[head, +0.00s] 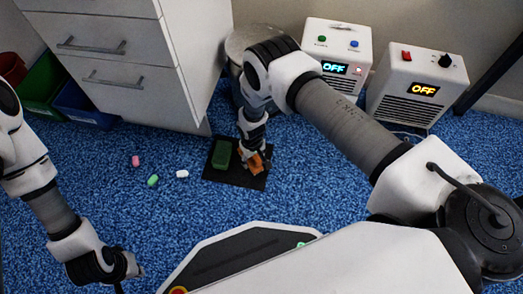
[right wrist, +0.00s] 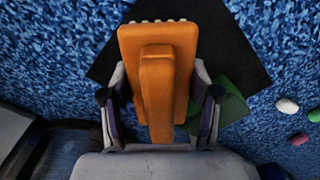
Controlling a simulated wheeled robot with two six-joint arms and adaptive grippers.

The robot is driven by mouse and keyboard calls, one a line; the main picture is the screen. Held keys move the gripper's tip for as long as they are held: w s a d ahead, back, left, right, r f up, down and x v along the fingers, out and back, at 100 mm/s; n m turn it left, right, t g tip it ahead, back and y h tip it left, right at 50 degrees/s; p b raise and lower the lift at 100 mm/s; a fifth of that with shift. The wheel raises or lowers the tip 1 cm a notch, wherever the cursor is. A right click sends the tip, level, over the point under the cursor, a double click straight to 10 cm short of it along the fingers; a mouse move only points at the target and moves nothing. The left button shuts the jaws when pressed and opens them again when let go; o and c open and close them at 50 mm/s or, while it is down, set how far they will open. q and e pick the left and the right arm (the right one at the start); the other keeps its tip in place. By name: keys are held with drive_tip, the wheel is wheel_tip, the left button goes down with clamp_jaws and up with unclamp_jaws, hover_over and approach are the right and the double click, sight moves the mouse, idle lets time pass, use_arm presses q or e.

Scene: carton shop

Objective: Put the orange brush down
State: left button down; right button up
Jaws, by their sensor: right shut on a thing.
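The orange brush (head: 257,164) is between the fingers of my right gripper (head: 254,154), over the right part of a dark square mat (head: 226,177) on the floor. In the right wrist view the brush (right wrist: 157,50) fills the middle, its raised grip between the two fingers of the gripper (right wrist: 160,94) and pale bristle tips along its far edge. The mat (right wrist: 222,30) shows behind it. I cannot tell whether the bristles touch the mat. My left gripper (head: 130,274) is low at the left, away from the brush; its finger opening is unclear.
A green block (head: 221,154) lies on the mat, left of the brush. Small pink, green and white pieces (head: 153,180) lie on the blue carpet to the left. A drawer cabinet (head: 120,55), bins (head: 85,103) and two boxes reading OFF (head: 410,85) stand behind.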

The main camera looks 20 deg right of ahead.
drive_tip(key=f+b, duration=0.3)
drive_tip(key=shift+w+d+f, duration=0.2)
drive_tip(key=shift+w+f, duration=0.1)
drive_tip(key=shift+w, duration=0.05)
drive_tip(key=shift+f+b, duration=0.15)
drive_tip(key=shift+b, duration=0.25)
drive_tip(key=shift+r, duration=0.25)
drive_tip(key=shift+f, duration=0.25)
drive_tip(key=o, duration=1.3)
drive_tip(key=shift+s, duration=0.1)
drive_tip(key=shift+o, duration=0.2)
drive_tip(key=shift+r, duration=0.1)
